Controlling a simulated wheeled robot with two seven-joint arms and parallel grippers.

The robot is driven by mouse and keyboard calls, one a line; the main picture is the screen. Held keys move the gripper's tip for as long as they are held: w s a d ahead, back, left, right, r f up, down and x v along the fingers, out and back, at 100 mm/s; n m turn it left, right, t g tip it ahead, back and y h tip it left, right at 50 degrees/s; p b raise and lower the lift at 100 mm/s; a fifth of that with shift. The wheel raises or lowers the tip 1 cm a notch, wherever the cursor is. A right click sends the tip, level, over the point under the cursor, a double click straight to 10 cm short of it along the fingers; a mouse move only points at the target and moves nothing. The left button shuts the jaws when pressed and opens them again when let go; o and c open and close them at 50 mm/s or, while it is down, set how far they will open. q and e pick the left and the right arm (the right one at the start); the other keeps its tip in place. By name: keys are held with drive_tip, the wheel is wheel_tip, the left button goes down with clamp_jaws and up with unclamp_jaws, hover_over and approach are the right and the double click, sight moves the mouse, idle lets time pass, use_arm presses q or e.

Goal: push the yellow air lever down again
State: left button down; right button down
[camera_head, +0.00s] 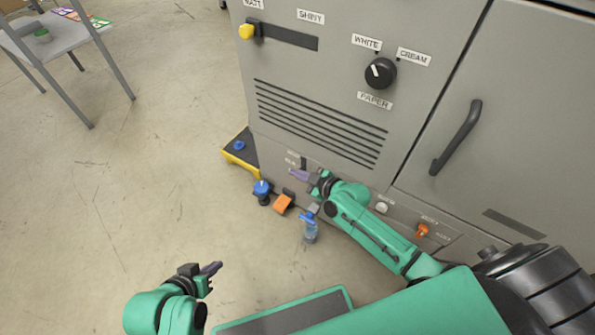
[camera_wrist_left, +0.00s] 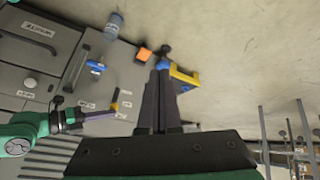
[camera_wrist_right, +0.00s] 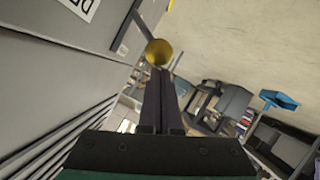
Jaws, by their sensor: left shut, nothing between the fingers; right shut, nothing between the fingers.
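The yellow air lever (camera_wrist_left: 115,106) shows in the left wrist view as a small yellow piece on the grey machine front, beside the tip of my right gripper. In the head view a dark slot (camera_head: 304,162) shows there, and my right gripper (camera_head: 297,174) covers the lever. In the right wrist view a round yellow knob (camera_wrist_right: 160,51), probably the lever's end, lies just beyond my shut right fingertips (camera_wrist_right: 161,72); I cannot tell whether they touch. My left gripper (camera_head: 213,270) is shut and empty, over open floor, away from the machine.
A yellow-edged black platform (camera_head: 240,152), a blue-topped item (camera_head: 262,188), an orange block (camera_head: 283,203) and a clear bottle (camera_head: 310,231) are low along the machine. A white knob (camera_head: 382,207) and an orange knob (camera_head: 422,230) are to the right.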

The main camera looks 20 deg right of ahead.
use_arm(q)
drive_tip(key=shift+s+f, duration=0.2)
use_arm(e)
drive_tip(key=shift+s+a+f, duration=0.15)
drive_tip(key=shift+a+f, duration=0.05)
drive_tip(key=shift+f, duration=0.05)
